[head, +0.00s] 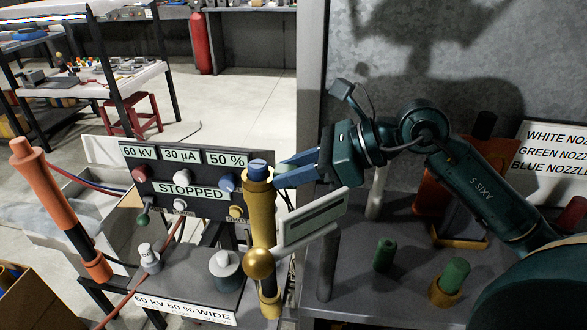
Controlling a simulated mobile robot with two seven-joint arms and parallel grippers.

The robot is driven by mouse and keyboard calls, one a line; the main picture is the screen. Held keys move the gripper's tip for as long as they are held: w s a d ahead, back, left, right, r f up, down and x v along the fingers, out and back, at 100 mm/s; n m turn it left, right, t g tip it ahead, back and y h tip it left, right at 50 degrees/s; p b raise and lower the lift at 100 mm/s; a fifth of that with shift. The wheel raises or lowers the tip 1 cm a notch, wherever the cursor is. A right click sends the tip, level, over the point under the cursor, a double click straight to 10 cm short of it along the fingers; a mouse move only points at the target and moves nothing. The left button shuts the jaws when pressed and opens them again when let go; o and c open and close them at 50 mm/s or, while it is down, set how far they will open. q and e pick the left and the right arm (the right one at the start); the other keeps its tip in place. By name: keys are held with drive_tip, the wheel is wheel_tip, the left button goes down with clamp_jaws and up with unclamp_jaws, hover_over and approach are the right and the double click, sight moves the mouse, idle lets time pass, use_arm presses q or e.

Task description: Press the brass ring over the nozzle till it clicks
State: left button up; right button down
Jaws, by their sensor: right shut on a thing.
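A blue nozzle (258,163) shows at the top of an upright gold-coloured column. The brass ring (258,175) is around it, just below the blue tip; I cannot tell whether it is fully seated. My right gripper (279,172) reaches in from the right with its blue fingers at the ring and is shut on it. The fingers partly hide the ring's right side. The gold column (263,220) runs down to the stand, with a gold ball (258,263) at its lower part. My left gripper is not in view.
A control panel (180,206) reading STOPPED stands behind the column. A grey plate (313,218) is close below my right gripper. Green nozzles (385,254) stand on the grey shelf at right. An orange and black rod (45,185) leans at left.

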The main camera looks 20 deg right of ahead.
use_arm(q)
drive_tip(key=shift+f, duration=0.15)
use_arm(e)
drive_tip(key=shift+f, duration=0.1)
drive_tip(key=c, duration=1.1)
unclamp_jaws()
drive_tip(key=shift+s+d, duration=0.1)
drive_tip(key=shift+d, duration=0.15)
use_arm(q)
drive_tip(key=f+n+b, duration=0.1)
drive_tip(key=b, duration=0.3)
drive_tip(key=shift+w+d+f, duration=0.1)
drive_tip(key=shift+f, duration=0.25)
use_arm(e)
drive_tip(key=v, duration=1.2)
drive_tip(key=shift+s+d+r, duration=0.15)
drive_tip(key=shift+s+r, duration=0.1)
drive_tip(key=shift+r, duration=0.05)
